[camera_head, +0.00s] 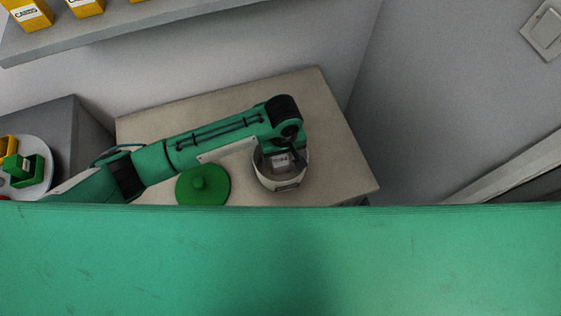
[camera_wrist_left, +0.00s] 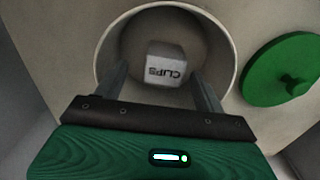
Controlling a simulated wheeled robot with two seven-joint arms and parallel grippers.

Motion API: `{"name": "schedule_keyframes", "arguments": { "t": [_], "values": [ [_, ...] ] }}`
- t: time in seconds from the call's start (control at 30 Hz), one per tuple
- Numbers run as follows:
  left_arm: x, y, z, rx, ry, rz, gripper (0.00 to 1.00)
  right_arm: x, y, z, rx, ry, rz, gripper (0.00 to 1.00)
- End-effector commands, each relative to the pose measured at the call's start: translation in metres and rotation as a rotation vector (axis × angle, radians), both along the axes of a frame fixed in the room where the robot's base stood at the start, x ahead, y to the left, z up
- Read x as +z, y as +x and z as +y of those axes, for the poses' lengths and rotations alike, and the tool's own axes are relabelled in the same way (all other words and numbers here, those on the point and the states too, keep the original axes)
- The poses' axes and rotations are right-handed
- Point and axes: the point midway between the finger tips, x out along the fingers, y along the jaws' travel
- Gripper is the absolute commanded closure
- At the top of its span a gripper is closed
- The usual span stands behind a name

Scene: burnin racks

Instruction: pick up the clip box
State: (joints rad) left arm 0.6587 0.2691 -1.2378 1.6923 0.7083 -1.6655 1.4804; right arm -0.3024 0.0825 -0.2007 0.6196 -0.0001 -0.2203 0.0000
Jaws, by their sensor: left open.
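The clip box (camera_wrist_left: 166,62) is a small pale box with "CLIPS" printed on it. It lies inside a round white pot (camera_wrist_left: 228,98), and also shows in the head view (camera_head: 281,160). My left gripper (camera_wrist_left: 163,85) is open above the pot. Its two fingers reach in over the rim, one on each side of the box in the picture. I cannot tell whether the fingers touch it. In the head view the pot (camera_head: 280,184) is partly hidden by my left gripper. My right gripper is not in view.
A round green lid (camera_head: 203,187) with a knob lies on the beige table (camera_head: 330,140), left of the pot. A plate (camera_head: 41,150) with coloured boxes stands at far left. A shelf (camera_head: 120,32) with yellow boxes is above. The table's right part is clear.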

Motion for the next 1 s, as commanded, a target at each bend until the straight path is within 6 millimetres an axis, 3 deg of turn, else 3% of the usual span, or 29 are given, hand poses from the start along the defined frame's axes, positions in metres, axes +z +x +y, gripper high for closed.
{"name": "schedule_keyframes", "arguments": {
  "t": [0.4,0.67,0.7,0.93,1.0],
  "values": [
    [-0.049,0.000,0.007,0.000,0.002,0.000,0.29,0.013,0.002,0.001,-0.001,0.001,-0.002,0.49],
    [-0.054,-0.001,0.006,-0.001,0.000,-0.002,0.29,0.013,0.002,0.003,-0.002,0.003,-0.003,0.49],
    [-0.053,-0.001,0.006,-0.001,-0.001,-0.001,0.31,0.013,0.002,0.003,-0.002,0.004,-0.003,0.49],
    [-0.053,0.000,0.006,-0.001,-0.001,-0.001,0.76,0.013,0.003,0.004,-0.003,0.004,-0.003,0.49],
    [-0.053,0.000,0.006,-0.001,-0.001,-0.001,0.79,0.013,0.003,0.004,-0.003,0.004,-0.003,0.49]
  ]
}}
